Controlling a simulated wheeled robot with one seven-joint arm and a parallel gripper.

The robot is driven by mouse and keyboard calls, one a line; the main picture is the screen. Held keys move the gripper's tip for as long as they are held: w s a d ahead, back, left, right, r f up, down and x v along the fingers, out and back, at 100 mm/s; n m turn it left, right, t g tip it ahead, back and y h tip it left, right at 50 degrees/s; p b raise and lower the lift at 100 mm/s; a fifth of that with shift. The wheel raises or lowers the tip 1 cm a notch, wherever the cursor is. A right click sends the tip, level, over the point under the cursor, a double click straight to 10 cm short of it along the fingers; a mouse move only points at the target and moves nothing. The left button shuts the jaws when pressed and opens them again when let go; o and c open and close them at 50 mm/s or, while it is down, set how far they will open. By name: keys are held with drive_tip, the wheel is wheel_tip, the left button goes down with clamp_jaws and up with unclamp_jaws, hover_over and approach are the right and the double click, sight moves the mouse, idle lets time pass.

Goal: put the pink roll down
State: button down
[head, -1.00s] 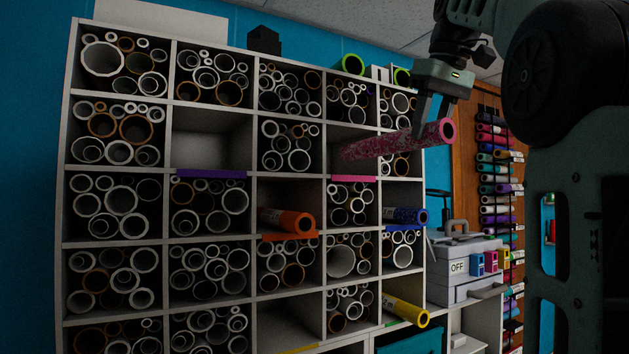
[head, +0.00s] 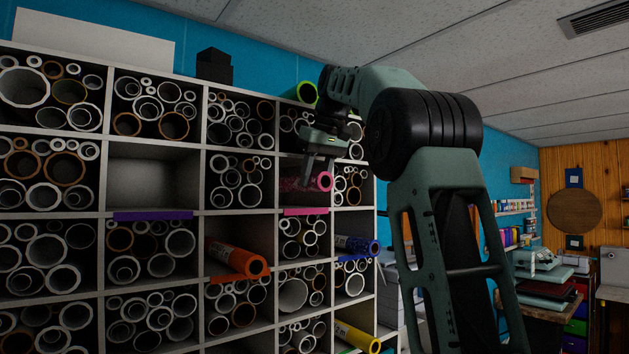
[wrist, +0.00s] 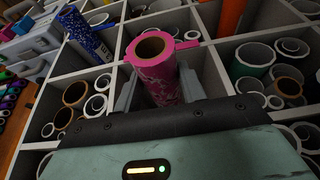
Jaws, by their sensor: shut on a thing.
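The pink roll (head: 323,181), speckled along its length, lies roughly level in the cubby with the pink edge strip (head: 305,211). Its back part is inside the cubby and its open front end sticks out. My gripper (head: 319,168) reaches down from above at the cubby's mouth and is shut on the roll. The wrist view shows the roll (wrist: 158,80) between the two fingers, its round end close to the pink strip (wrist: 187,45). Whether the roll rests on the cubby floor cannot be told.
The white shelf (head: 199,160) is full of white and brown tubes. An orange roll (head: 236,259), a blue roll (head: 357,245) and a yellow roll (head: 357,337) stick out of nearby cubbies. The purple-strip cubby (head: 152,184) is empty.

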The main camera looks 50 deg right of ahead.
sight(315, 190)
drive_tip(key=shift+w, duration=0.2)
drive_tip(key=shift+f, duration=1.8)
drive_tip(key=c, duration=0.8)
unclamp_jaws()
drive_tip(key=shift+c, duration=0.2)
drive_tip(key=p+v, duration=0.1)
drive_tip(key=v, duration=1.1)
drive_tip(key=shift+s, duration=0.1)
